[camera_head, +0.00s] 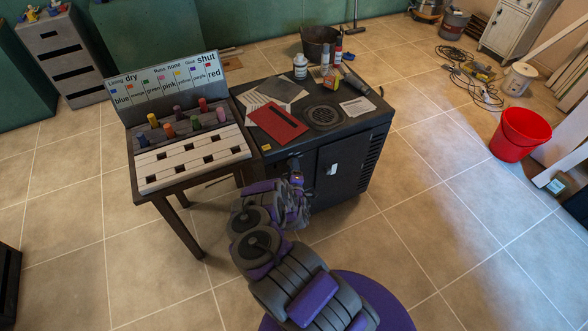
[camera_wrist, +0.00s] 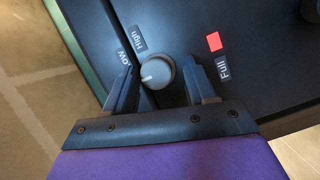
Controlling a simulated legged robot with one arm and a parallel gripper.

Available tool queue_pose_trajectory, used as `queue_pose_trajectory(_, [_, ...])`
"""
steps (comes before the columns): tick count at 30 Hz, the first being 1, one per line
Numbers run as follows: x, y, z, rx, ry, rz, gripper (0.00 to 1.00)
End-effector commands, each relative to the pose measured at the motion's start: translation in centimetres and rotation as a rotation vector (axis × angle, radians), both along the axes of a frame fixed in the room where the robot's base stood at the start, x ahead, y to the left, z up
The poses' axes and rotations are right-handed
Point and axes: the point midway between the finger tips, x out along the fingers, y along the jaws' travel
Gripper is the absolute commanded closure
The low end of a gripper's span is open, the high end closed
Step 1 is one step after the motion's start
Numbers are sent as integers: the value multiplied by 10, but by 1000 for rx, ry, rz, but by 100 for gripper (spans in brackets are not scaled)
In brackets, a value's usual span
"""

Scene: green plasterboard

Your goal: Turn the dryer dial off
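The dryer (camera_head: 345,160) is a dark box-shaped cabinet in the middle of the head view. Its dial (camera_wrist: 157,72) is a round grey knob with a white mark, on the black front panel in the wrist view. My gripper (camera_wrist: 162,78) has its two fingers on either side of the dial, with gaps visible on both sides. Labels "Low", "High" (camera_wrist: 138,38) and "Full" (camera_wrist: 223,68) surround the dial. A red lit square (camera_wrist: 214,42) is beside "Full". In the head view my gripper (camera_head: 297,178) is at the cabinet's front left and its fingers are hard to make out.
A table with coloured pegs (camera_head: 195,160) stands close on the left. A red bucket (camera_head: 520,133) stands far right. Tiled floor is open in front and right.

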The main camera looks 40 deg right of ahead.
Motion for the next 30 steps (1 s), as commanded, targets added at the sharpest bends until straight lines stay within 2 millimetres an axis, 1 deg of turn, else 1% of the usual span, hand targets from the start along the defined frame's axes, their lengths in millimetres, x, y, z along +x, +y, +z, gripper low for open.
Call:
queue_pose_trajectory(9, [-1,-2,1,0,-1,-3,39])
queue_pose_trajectory(14, [-10,4,3,1,-2,-4,39])
queue_pose_trajectory(20, [-38,25,6,1,0,-3,39])
queue_pose_trajectory(30, [-96,66,8,2,4,-5,39])
